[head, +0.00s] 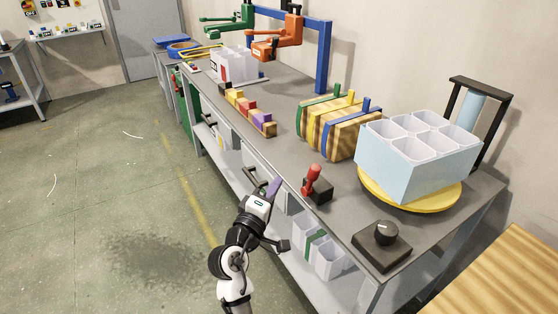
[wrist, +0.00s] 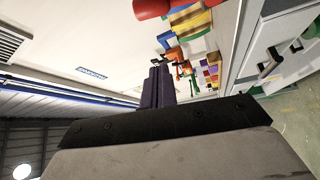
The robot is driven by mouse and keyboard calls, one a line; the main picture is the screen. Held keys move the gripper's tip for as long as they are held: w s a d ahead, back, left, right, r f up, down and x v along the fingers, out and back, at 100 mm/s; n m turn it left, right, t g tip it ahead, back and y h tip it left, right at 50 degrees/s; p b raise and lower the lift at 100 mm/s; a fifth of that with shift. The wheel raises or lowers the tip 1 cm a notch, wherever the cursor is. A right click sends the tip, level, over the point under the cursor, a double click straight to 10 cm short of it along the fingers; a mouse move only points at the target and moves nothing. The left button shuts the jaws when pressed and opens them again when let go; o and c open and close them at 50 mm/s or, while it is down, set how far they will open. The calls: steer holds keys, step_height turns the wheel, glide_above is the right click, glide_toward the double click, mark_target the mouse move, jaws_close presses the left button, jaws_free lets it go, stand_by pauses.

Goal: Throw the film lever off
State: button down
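The lever (head: 313,174) has a red handle and a black base block (head: 317,191). It stands on the front part of the grey workbench, its handle roughly upright. A red rounded shape at the top edge of the wrist view (wrist: 150,8) looks like its handle, cut off by the frame. My gripper (head: 276,184) is at the bench's front edge, left of the lever and apart from it. Its purple fingers also show in the wrist view (wrist: 158,72), side by side, with nothing seen between them.
A black box with a knob (head: 383,236) sits at the bench's near corner. Behind it, a light blue block of cups (head: 408,170) stands on a yellow turntable (head: 375,198), beside a film roll (head: 471,106). Striped wooden boards (head: 338,132) and coloured blocks (head: 248,108) lie farther along.

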steer(key=w+d+p, duration=0.4)
steer(key=w+d, duration=0.2)
steer(key=shift+w+d+r, duration=0.15)
steer(key=shift+d+r, duration=0.05)
steer(key=shift+d, duration=0.05)
steer(key=shift+f, duration=0.15)
stand_by(0.4)
